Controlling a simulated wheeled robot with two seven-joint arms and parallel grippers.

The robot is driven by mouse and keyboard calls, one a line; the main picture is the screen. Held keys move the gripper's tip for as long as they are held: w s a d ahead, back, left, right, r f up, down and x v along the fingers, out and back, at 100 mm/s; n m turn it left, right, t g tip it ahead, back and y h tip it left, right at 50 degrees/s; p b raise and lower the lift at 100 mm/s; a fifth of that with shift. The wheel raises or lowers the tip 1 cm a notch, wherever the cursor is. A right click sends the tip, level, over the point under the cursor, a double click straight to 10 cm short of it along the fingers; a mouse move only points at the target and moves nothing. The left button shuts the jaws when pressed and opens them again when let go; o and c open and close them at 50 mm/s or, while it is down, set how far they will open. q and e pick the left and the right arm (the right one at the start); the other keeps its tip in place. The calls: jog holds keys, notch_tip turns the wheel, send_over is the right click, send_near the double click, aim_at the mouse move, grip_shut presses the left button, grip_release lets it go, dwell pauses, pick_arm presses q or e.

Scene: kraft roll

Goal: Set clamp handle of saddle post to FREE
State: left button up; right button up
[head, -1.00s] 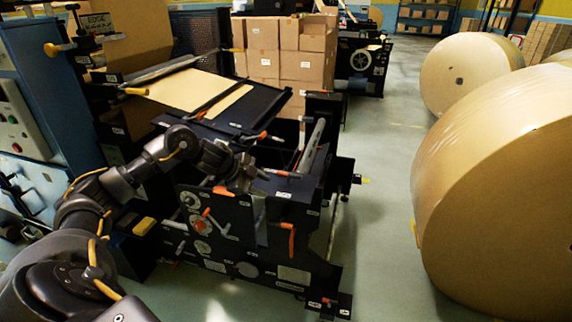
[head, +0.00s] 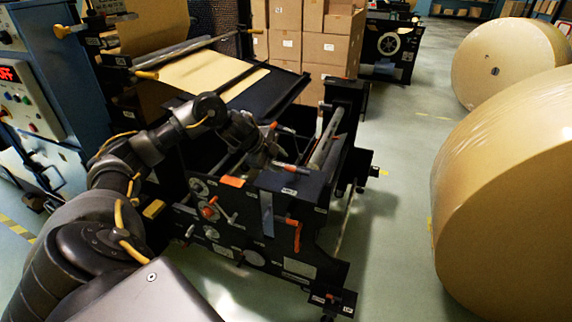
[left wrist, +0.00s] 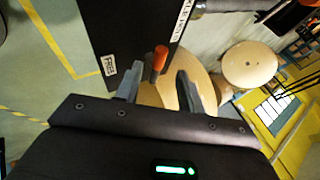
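My left gripper (head: 268,159) is over the dark roll stand, beside a short orange-tipped handle (head: 286,166). In the left wrist view my left gripper (left wrist: 159,72) has its two fingers spread apart. An orange-tipped handle (left wrist: 160,54) shows between and just beyond the fingertips; contact cannot be told. A dark plate (left wrist: 128,30) lies behind it, with a white FREE label (left wrist: 109,65) to the left of the handle and another label (left wrist: 181,18), partly legible, on its right edge. My right gripper is not in view.
The stand's front panel (head: 262,225) carries other orange handles, including one hanging down (head: 297,235) and one at the left (head: 209,211). Large paper rolls (head: 515,195) stand at the right, with a clear floor aisle (head: 395,230) between. Stacked cartons (head: 325,45) stand behind.

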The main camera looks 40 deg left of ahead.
aim_at(288, 168)
pick_arm(q)
jog(key=shift+x, duration=1.2)
jog(key=shift+w+d+f, duration=0.15)
jog(key=shift+w+f, duration=0.25)
jog(key=shift+f, duration=0.2)
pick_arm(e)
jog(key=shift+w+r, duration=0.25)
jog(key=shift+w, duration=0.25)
pick_arm(q)
jog(key=shift+c, duration=0.3)
